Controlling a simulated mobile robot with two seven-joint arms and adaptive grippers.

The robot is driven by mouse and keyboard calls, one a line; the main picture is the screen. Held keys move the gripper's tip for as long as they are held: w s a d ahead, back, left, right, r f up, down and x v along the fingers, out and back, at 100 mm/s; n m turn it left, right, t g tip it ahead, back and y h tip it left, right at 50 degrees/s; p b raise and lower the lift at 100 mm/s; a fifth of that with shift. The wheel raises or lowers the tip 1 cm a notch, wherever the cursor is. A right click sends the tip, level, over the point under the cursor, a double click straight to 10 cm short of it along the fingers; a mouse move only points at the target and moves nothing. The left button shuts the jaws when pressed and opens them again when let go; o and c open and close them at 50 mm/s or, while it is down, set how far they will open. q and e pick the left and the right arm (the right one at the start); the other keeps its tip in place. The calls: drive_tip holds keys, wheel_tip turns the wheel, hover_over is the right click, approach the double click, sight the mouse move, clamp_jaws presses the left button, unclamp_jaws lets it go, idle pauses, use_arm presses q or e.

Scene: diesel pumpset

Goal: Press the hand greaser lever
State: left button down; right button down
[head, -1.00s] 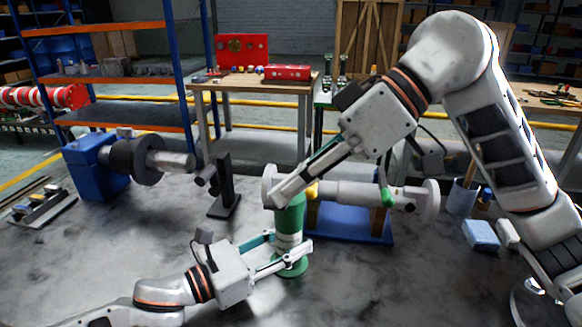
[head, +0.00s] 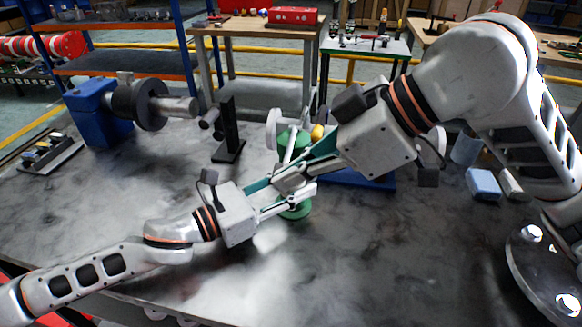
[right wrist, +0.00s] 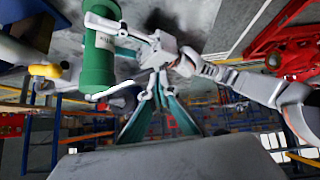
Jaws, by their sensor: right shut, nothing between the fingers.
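The hand greaser is an upright green cylinder (head: 283,138) on a round green base (head: 297,211). It shows upside down in the right wrist view (right wrist: 98,58). A thin pale rod, apparently its lever (right wrist: 114,91), runs from the greaser's top end beside my right fingers. My right gripper (head: 282,186) is shut and empty, crossing in front of the greaser. I cannot tell whether it touches the lever. My left gripper (head: 292,192) has its fingers on both sides of the greaser's lower body, which is partly hidden behind both grippers.
A blue stand with a shaft and dark disc (head: 100,112) is at the left. A black post (head: 228,130) stands left of the greaser. A blue block (head: 483,184) lies at the right. A yellow piece (head: 317,131) is just behind the greaser. The front of the bench is clear.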

drive_tip(key=shift+s+f, duration=0.15)
drive_tip(key=shift+f, duration=0.2)
drive_tip(key=s+d+r, duration=0.4)
drive_tip(key=d+r, duration=0.2)
drive_tip(key=r, duration=0.5)
drive_tip(key=shift+d+r, duration=0.15)
drive_tip(key=shift+d, duration=0.05)
idle(0.6)
drive_tip(key=w+d+r+m+g+y, duration=0.1)
drive_tip(key=w+d+r+m+g, duration=0.2)
drive_tip(key=w, duration=1)
drive_tip(key=shift+w+d+r+g+y, duration=0.3)
drive_tip(key=shift+r+g, duration=1.1)
drive_tip(key=shift+r, duration=1.15)
drive_tip(key=shift+s, duration=0.15)
